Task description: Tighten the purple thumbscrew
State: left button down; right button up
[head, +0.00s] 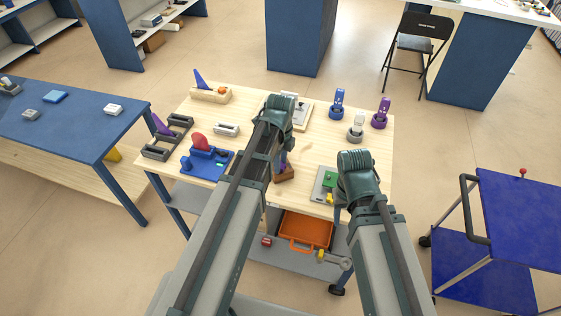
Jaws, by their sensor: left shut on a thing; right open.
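The purple thumbscrew (283,165) appears as a small purple piece standing on a brown wooden block (284,175) near the front middle of the wooden table. My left gripper (280,157) reaches down over it and is shut on it. Its own arm hides most of the fingers, so the exact grip is not clear. My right arm ends over the front right of the table. Its gripper fingers are hidden behind the arm.
A grey board with a green block (330,179) lies beside my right arm. A blue fixture with a red part (201,142) stands left. Purple (381,112) and blue (338,103) holders stand at the back right. An orange tray (306,230) is below the tabletop.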

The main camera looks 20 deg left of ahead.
pick_arm(q)
jog(key=m, duration=0.3)
jog(key=shift+m, duration=1)
jog(key=m, duration=0.3)
jog(key=shift+m, duration=0.3)
jog(key=shift+c, duration=1.8)
grip_release()
jog(key=shift+m, duration=0.3)
jog(key=shift+r, duration=0.15)
